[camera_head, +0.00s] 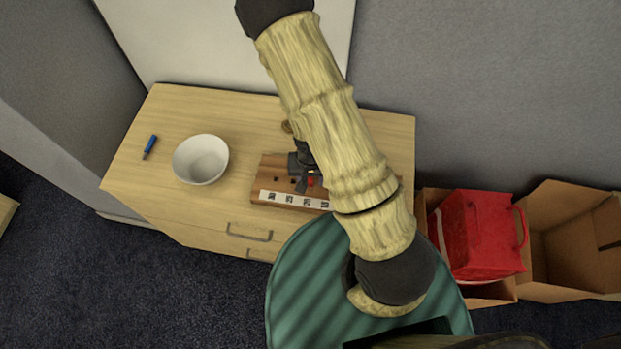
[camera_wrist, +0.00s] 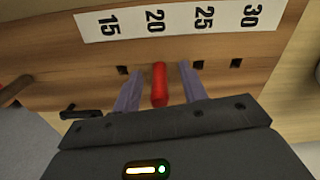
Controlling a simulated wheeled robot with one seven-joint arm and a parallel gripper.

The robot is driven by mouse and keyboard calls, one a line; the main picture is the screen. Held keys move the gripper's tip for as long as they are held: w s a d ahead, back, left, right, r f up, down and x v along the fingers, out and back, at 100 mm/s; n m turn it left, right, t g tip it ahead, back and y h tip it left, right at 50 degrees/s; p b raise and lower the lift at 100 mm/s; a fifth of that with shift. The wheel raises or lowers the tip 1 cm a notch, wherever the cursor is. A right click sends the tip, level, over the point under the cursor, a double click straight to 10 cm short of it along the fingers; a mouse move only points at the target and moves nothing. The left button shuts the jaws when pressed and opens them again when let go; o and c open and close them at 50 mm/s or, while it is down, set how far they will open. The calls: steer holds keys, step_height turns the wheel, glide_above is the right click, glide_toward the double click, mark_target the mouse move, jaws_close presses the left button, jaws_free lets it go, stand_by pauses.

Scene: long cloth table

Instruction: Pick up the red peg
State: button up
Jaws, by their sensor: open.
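The red peg (camera_wrist: 159,84) stands between the two fingers of my gripper (camera_wrist: 160,88) in the wrist view, with a visible gap on either side. The fingers are open and do not appear to touch it. In the head view a bit of the red peg (camera_head: 311,181) shows beside my gripper (camera_head: 302,184), and my arm hides part of the area. The peg is at a wooden board (camera_head: 270,169) with small square holes and a white strip (camera_wrist: 180,20) marked 15, 20, 25, 30.
The board lies on a wooden cabinet (camera_head: 175,112). A white bowl (camera_head: 201,159) and a blue marker-like object (camera_head: 150,146) are to its left. A dark object (camera_wrist: 82,113) lies near the left finger. Cardboard boxes (camera_head: 571,240) and a red container (camera_head: 478,236) stand right of the cabinet.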

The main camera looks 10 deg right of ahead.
jaws_close()
stand_by(0.3)
step_height(320, 180, up, 10)
steer(key=shift+p, duration=0.9)
steer(key=shift+r+p, duration=1.85)
steer(key=shift+r, duration=0.15)
